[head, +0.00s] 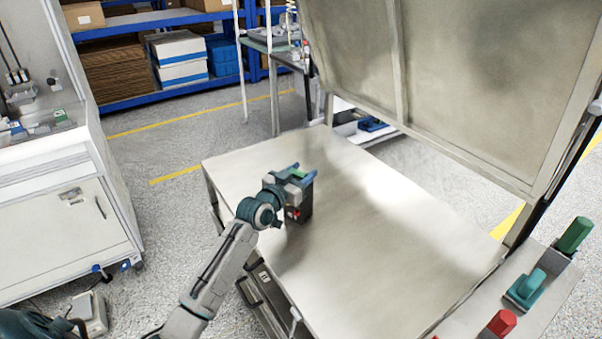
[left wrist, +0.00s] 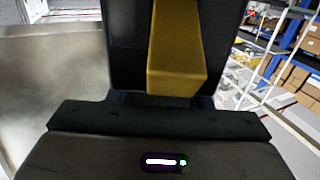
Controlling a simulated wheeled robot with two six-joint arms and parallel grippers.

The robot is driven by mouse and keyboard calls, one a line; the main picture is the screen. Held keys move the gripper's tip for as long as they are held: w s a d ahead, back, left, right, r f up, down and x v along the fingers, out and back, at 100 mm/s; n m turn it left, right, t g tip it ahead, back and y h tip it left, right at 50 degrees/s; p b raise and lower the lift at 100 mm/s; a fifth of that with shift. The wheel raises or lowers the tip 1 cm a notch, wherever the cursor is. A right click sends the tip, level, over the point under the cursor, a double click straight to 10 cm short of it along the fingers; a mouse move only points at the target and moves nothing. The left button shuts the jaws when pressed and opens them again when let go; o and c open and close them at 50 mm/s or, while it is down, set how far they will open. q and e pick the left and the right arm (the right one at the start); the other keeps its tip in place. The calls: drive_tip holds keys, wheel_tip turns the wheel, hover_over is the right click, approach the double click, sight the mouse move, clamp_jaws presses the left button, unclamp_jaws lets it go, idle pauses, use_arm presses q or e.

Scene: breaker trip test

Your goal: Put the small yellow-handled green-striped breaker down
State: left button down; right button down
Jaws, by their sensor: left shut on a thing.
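My left gripper (head: 301,175) is over the left half of the metal table (head: 380,235) in the head view, shut on a dark breaker (head: 304,203). The breaker hangs below the fingers, with a small red spot on its near side. I cannot tell whether its underside touches the tabletop. In the left wrist view the breaker's black body (left wrist: 125,45) fills the upper middle, with its yellow handle (left wrist: 175,50) across it. A green stripe cannot be made out clearly. My right gripper is not in view.
The tabletop around the breaker is clear. A large upright panel (head: 460,80) stands along the table's far right side. Green (head: 575,235), teal (head: 525,288) and red (head: 500,323) handled things sit on a ledge at lower right. A white cabinet (head: 60,210) stands at left.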

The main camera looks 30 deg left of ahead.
use_arm(q)
drive_tip(key=c, duration=0.7)
unclamp_jaws()
drive_tip(key=shift+r, duration=0.15)
drive_tip(key=s, duration=0.4)
drive_tip(key=s+a, duration=0.1)
drive_tip(key=s, duration=0.7)
drive_tip(key=shift+a, duration=0.35)
